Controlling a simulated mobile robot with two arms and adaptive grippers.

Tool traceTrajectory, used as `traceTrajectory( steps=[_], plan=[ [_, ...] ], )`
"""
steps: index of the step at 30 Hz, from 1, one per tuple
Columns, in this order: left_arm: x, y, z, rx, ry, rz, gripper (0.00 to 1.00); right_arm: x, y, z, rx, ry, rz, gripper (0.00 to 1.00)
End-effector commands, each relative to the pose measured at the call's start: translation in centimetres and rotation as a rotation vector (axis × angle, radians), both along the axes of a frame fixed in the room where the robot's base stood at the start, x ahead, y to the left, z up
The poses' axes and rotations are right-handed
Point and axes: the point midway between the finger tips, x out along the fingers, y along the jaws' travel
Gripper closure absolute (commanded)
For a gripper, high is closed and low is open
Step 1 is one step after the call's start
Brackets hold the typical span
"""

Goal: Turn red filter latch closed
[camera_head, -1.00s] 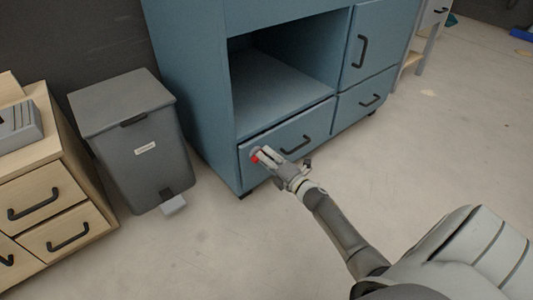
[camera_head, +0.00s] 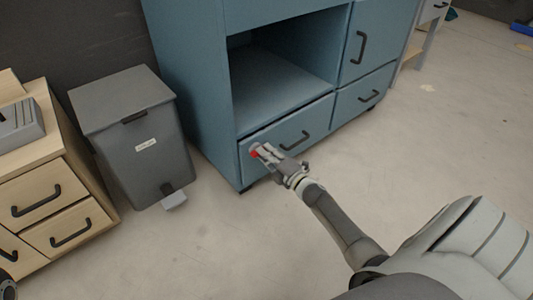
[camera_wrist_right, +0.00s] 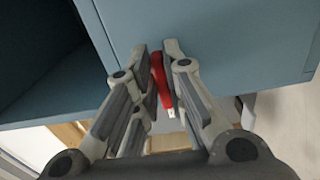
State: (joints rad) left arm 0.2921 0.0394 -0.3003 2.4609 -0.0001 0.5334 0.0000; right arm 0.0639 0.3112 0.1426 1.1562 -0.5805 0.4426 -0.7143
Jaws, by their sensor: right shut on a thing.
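The red filter latch (camera_head: 254,154) is at the left end of the lower-left drawer front of the blue cabinet (camera_head: 190,90). My right gripper (camera_head: 262,152) reaches it from the lower right, with its fingers at the latch. In the right wrist view the red latch (camera_wrist_right: 160,76) is a narrow bar between the two fingers (camera_wrist_right: 158,52), which are closed on it. Its far end meets the blue front, and a small pale tip shows at its near end. The fingers hide part of the latch, so its exact turn is hard to tell.
A black handle (camera_head: 295,141) sits on the same drawer, right of my gripper. A grey lidded bin (camera_head: 145,150) stands left of the cabinet. A wooden drawer unit (camera_head: 60,205) is at the far left. The floor (camera_head: 240,240) in front is clear.

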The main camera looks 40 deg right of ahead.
Motion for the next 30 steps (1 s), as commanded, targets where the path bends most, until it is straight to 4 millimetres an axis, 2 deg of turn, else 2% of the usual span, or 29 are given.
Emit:
traceTrajectory(
  steps=[2, 3, 8, 20, 26, 30],
  plan=[
    [0.0, 0.0, 0.0, 0.0, -0.001, 0.0, 0.68, 0.0, -0.1, 0.0, 0.004, 0.001, -0.002, 1.0],
    [0.0, 0.0, 0.0, 0.0, -0.001, 0.0, 0.68, 0.0, -0.1, 0.0, 0.003, 0.001, -0.002, 0.86],
    [-0.1, 0.0, 0.0, 0.0, -0.001, 0.0, 0.68, 0.0, -0.1, 0.0, 0.002, 0.001, -0.002, 0.67],
    [-0.1, 0.1, 0.0, -0.004, -0.001, 0.0, 0.68, -0.5, -0.1, -0.1, 0.001, 0.002, -0.001, 0.67],
    [0.0, 0.1, 0.0, -0.001, -0.001, 0.0, 0.68, -3.1, -0.2, -0.2, -0.001, 0.004, 0.0, 0.67],
    [0.0, 0.0, 0.0, -0.001, -0.001, 0.0, 0.68, -5.7, -0.5, -0.2, 0.0, 0.003, -0.001, 0.67]
  ],
)
